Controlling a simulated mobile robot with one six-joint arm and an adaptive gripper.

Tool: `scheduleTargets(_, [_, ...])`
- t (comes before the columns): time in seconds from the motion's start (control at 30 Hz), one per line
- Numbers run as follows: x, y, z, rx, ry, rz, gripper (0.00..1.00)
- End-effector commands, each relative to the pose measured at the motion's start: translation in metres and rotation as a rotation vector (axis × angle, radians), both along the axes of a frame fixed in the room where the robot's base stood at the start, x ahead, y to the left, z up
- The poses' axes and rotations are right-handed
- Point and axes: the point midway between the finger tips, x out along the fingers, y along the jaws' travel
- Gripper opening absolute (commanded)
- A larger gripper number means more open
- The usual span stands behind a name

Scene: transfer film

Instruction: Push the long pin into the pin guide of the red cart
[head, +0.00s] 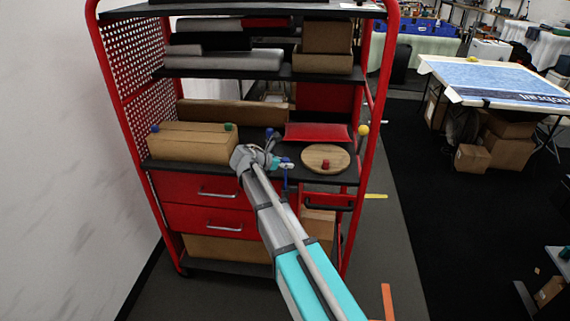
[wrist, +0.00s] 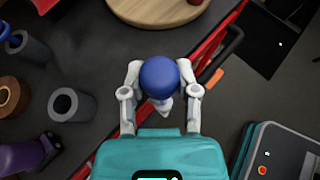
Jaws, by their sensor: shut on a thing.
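My gripper (head: 286,166) is at the front edge of the red cart's middle shelf. In the wrist view, my gripper (wrist: 160,95) is shut around a round blue knob (wrist: 159,76), with a finger on each side. The knob appears to be the head of the long pin; a thin blue shaft (head: 286,186) shows below my gripper in the head view. The red cart (head: 372,105) stands upright against the wall. Short grey tubes (wrist: 70,105) stand on the shelf left of my gripper. I cannot tell which part is the pin guide.
A round wooden board (head: 312,155) with a red knob lies right of my gripper. A cardboard box (head: 190,148) with blue and green balls is left. A black handle (head: 328,205) juts from the cart's front. The floor right of the cart is mostly clear.

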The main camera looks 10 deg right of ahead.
Motion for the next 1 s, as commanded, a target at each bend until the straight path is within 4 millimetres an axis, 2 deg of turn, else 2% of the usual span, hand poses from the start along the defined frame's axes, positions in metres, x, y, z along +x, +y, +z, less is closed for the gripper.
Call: scheduleTargets(1.0, [0.000,0.000,-0.023,0.000,0.000,0.000,0.00])
